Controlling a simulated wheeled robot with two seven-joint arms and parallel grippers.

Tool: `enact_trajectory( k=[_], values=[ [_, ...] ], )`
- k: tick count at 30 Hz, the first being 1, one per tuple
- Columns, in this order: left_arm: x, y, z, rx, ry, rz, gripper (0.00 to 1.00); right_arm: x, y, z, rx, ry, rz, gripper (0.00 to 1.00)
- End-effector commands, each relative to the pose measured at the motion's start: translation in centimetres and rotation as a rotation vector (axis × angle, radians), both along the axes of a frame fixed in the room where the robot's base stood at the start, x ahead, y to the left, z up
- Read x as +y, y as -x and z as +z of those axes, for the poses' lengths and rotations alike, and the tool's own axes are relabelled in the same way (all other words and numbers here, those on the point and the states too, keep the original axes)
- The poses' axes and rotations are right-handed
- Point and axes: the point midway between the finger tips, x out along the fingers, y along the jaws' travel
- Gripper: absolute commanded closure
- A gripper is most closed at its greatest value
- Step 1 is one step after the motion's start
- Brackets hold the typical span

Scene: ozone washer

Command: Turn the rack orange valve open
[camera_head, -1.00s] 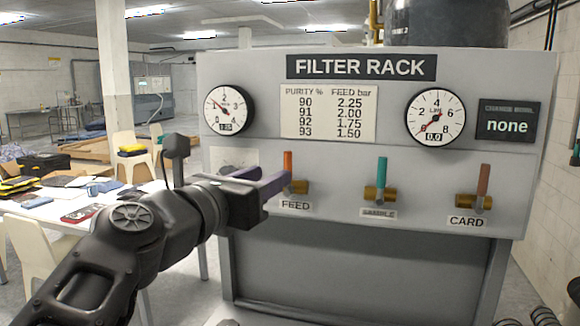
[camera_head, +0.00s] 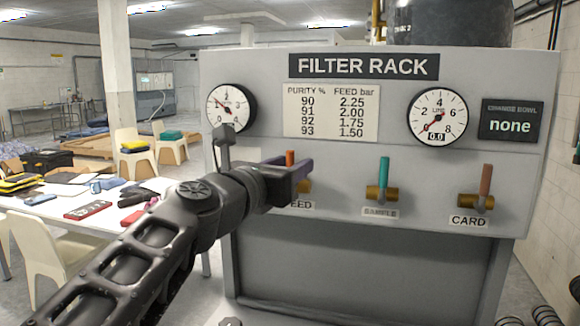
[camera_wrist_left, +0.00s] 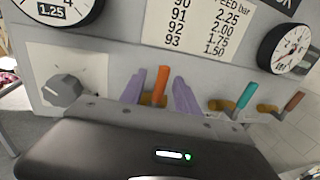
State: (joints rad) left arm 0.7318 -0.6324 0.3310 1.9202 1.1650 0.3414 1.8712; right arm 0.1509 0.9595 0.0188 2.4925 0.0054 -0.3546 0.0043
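The orange valve handle (camera_head: 290,158) stands upright above the FEED label on the filter rack panel, on a brass body partly hidden by my left gripper. My left gripper (camera_head: 297,172) is at this valve. In the left wrist view, its two purple fingers are open on either side of the orange handle (camera_wrist_left: 161,84), with visible gaps. Whether a finger touches it farther in, I cannot tell. The handle points up in both views. My right gripper is not in view.
To the right on the panel are a teal SAMPLE valve (camera_head: 384,172) and a brown CARD valve (camera_head: 486,184), both with upright handles. A grey knob (camera_wrist_left: 62,90) sits left of the fingers. Two gauges (camera_head: 231,108) (camera_head: 438,116) are above. A cluttered white table (camera_head: 60,212) stands at left.

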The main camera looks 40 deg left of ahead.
Motion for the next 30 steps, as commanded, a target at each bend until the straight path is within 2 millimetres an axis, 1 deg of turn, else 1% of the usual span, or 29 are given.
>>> enact_trajectory(
  k=[1,12,14,30],
  values=[
    [0.0,0.01,-0.01,0.0,0.0,0.0,0.66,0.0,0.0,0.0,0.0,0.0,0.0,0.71],
    [0.0,0.03,-0.01,0.0,0.0,0.0,0.96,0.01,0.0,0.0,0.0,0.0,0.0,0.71],
    [0.0,0.03,-0.01,0.0,0.0,0.0,1.0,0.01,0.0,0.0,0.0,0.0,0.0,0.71],
    [0.01,0.03,-0.01,0.0,0.0,0.0,1.0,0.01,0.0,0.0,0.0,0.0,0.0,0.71]
  ],
)
